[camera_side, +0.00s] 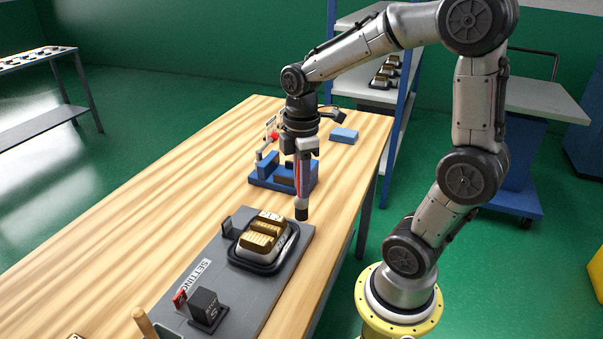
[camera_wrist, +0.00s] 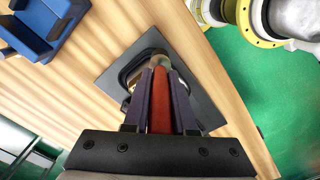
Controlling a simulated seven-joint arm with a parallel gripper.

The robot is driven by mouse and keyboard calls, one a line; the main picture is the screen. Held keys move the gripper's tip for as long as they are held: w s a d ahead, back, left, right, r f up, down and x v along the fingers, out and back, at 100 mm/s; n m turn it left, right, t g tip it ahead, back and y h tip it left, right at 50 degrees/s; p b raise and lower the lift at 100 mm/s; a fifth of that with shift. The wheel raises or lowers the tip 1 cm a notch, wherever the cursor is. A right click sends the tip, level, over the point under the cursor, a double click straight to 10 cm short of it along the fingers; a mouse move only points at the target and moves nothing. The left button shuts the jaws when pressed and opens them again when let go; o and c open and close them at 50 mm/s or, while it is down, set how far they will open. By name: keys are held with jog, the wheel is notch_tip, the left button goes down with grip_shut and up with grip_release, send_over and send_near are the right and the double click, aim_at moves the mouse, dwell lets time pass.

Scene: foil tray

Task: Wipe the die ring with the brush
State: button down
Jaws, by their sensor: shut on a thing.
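My gripper (camera_side: 303,160) points down and is shut on the brush, whose red handle (camera_wrist: 160,105) runs between the two fingers in the wrist view. The brush's dark lower end (camera_side: 301,212) hangs near the far corner of the grey setting plate (camera_side: 232,298); I cannot tell its height above it. The die ring (camera_side: 241,261) is a black rounded frame on that plate, around a silver foil tray (camera_side: 288,247) holding golden blocks (camera_side: 262,233). The ring (camera_wrist: 127,72) also shows in the wrist view, partly hidden behind my fingers and the brush.
A blue fixture (camera_side: 264,183) stands behind the plate, beyond my gripper, with a blue block (camera_side: 344,135) to its right. A small black block (camera_side: 207,306) and a red piece (camera_side: 180,299) are at the plate's near end. The wooden table (camera_side: 130,225) is clear on the left.

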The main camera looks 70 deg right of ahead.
aim_at(301, 200)
notch_tip(301, 200, down, 3)
jog(key=shift+f, duration=0.15)
jog(key=shift+a+f, duration=0.45)
jog(key=shift+a, duration=5.7)
jog(key=shift+d+f, duration=0.1)
jog(key=shift+d, duration=6.15)
notch_tip(301, 200, up, 7)
jog(key=shift+a+r, duration=0.1)
jog(key=shift+r, duration=0.45)
